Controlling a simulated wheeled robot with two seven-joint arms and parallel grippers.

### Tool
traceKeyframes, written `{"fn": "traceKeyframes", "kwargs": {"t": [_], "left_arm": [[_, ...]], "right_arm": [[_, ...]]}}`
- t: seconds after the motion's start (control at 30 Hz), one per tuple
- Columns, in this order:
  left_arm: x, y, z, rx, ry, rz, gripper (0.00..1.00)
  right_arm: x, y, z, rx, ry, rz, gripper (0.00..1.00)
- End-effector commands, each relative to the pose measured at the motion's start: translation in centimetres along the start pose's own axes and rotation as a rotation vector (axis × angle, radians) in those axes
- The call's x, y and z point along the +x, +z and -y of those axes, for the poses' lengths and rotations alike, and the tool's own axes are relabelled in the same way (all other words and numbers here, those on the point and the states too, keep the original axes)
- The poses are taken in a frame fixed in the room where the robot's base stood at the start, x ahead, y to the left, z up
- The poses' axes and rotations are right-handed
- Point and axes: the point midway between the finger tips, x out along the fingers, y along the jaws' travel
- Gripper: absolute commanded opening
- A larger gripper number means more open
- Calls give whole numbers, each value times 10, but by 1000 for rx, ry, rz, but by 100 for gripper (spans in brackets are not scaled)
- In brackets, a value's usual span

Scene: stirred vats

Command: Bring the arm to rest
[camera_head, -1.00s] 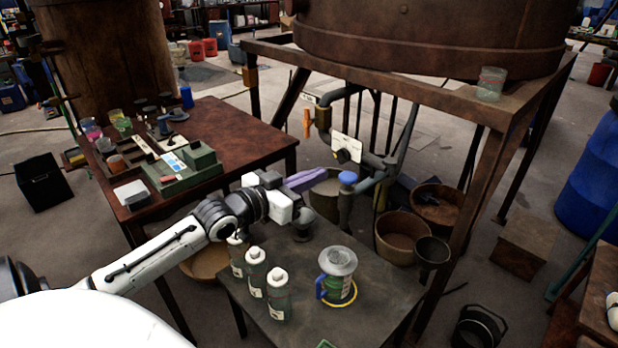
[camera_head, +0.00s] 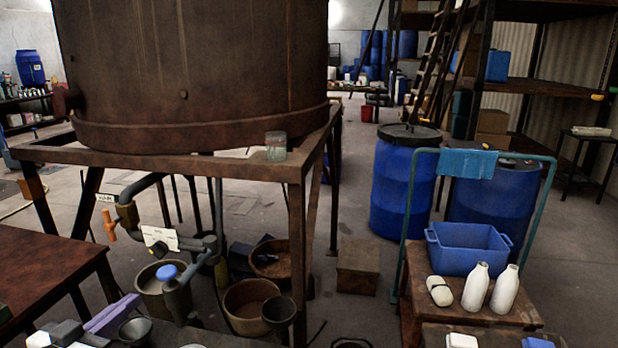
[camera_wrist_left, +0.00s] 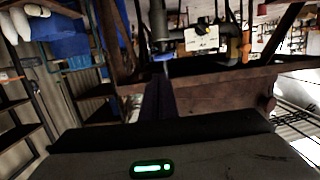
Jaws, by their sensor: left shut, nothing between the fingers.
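My left gripper (camera_head: 112,312) is at the lower left of the head view, with its purple fingers shut and empty. Its white and black wrist is cut off by the bottom edge. In the left wrist view the dark fingers (camera_wrist_left: 158,100) are together with nothing between them. In the head view the gripper appears in front of the pipework with the blue-handled valve (camera_head: 167,272); I cannot tell the exact gap. My right gripper is not in view.
A big rusty vat (camera_head: 190,70) stands on a brown frame (camera_head: 240,168) with a glass jar (camera_head: 276,146) on it. Buckets (camera_head: 250,300) stand below. At the right are blue barrels (camera_head: 400,190), a blue crate (camera_head: 468,262) and white bottles (camera_head: 475,286). Open floor lies between.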

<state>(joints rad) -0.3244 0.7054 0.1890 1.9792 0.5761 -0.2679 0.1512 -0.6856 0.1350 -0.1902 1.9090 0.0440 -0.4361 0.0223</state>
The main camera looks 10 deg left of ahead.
Motion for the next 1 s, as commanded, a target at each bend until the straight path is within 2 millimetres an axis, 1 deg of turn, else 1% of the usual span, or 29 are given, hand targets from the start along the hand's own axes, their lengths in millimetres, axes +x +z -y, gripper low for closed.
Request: {"fn": "traceKeyframes", "kwargs": {"t": [0.03, 0.07, 0.1, 0.17, 0.2, 0.27, 0.3, 0.37, 0.4, 0.5, 0.6, 0.7, 0.8, 1.0], "left_arm": [[-4, 29, -10, -10, 1, 46, 0], [-7, 47, -17, -13, 1, 76, 0], [-12, 72, -28, -16, 3, 118, 0], [-24, 113, -47, -19, 9, 186, 0], [-32, 140, -62, -20, 15, 234, 0], [-47, 176, -86, -22, 26, 300, 0], [-59, 200, -103, -22, 35, 346, 0], [-77, 231, -130, -23, 51, 409, 0], [-89, 250, -148, -24, 62, 449, 0], [-118, 286, -190, -23, 91, 533, 0], [-141, 307, -223, -23, 116, 593, 0], [-154, 319, -244, -19, 133, 626, 0], [-160, 323, -252, -17, 140, 640, 0], [-161, 323, -252, -16, 141, 642, 0]], "right_arm": [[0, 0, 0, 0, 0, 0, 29], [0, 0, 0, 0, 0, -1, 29], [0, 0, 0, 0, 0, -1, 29], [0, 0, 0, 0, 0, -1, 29], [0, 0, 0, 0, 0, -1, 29], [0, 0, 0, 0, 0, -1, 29], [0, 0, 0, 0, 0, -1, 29], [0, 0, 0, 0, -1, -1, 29], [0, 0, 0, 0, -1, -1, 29], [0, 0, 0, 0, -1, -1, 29], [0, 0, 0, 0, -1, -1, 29], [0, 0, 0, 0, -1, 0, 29], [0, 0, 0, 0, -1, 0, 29], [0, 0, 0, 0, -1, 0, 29]]}}
